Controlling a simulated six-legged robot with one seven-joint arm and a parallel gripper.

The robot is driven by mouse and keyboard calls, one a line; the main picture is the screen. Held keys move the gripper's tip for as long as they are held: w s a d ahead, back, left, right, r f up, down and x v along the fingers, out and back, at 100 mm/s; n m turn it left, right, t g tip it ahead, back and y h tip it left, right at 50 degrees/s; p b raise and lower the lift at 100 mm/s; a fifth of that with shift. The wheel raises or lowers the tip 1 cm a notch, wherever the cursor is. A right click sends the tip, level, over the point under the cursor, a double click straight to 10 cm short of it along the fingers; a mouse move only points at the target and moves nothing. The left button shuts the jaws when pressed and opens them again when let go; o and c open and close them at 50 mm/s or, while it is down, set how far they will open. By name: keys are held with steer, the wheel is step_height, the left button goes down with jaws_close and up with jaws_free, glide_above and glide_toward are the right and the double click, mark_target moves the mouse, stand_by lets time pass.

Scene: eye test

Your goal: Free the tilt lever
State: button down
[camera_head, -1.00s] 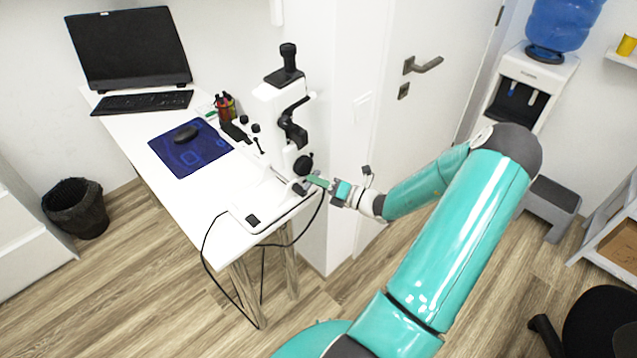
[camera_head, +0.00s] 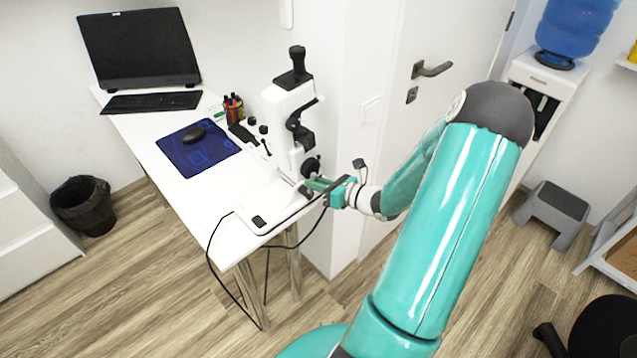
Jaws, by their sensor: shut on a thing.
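A white and black eye-test device (camera_head: 290,105) stands upright at the right edge of the white table. A round black knob (camera_head: 310,166) shows low on its column. My gripper (camera_head: 314,184) reaches in from the right, just below this knob. Its teal fingers are shut on a small part by the device's base, taken to be the tilt lever. The fingers mostly hide that part, so its shape and angle are not clear.
A black cable (camera_head: 212,255) hangs off the front. A wall and door stand close behind my gripper.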

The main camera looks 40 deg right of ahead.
stand_by(0.5)
steer(key=c, duration=1.4)
jaws_free()
steer(key=shift+s, duration=0.1)
steer(key=v, duration=1.3)
steer(key=shift+s+r, duration=0.2)
steer(key=shift+s, duration=0.1)
